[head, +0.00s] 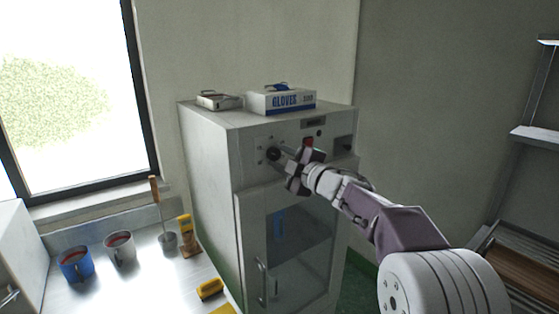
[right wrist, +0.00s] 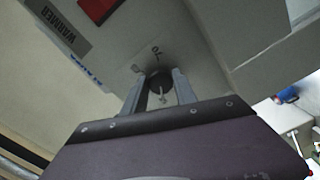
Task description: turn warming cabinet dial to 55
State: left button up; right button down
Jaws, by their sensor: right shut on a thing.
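The warming cabinet (head: 210,165) is a tall light-grey box with a glass door. Its black round dial (head: 273,154) is at the left of the upper front panel. In the right wrist view the dial (right wrist: 160,82) sits between the two fingers, with a pale pointer line and small numbers on the panel around it. I cannot read the setting for sure. My right gripper (head: 284,156) is shut on the dial, and the right wrist view shows its fingers (right wrist: 159,90) on either side of it. My left gripper is not in view.
A glove box (head: 283,101) and a smaller box (head: 219,101) lie on the cabinet top. A shelf rack (head: 535,135) stands at right.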

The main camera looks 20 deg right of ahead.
jog(key=shift+f+n, duration=0.25)
jog(key=shift+n, duration=0.05)
dwell(0.4)
jog(key=c, duration=1)
grip_release()
jog(key=shift+s, duration=0.1)
jog(key=shift+s+r, duration=0.1)
jog(key=shift+r, duration=0.1)
jog(key=shift+s, duration=0.1)
jog(key=v, duration=0.8)
jog(key=shift+s+b, duration=0.35)
jog(key=shift+s, duration=0.05)
jog(key=shift+d, duration=0.2)
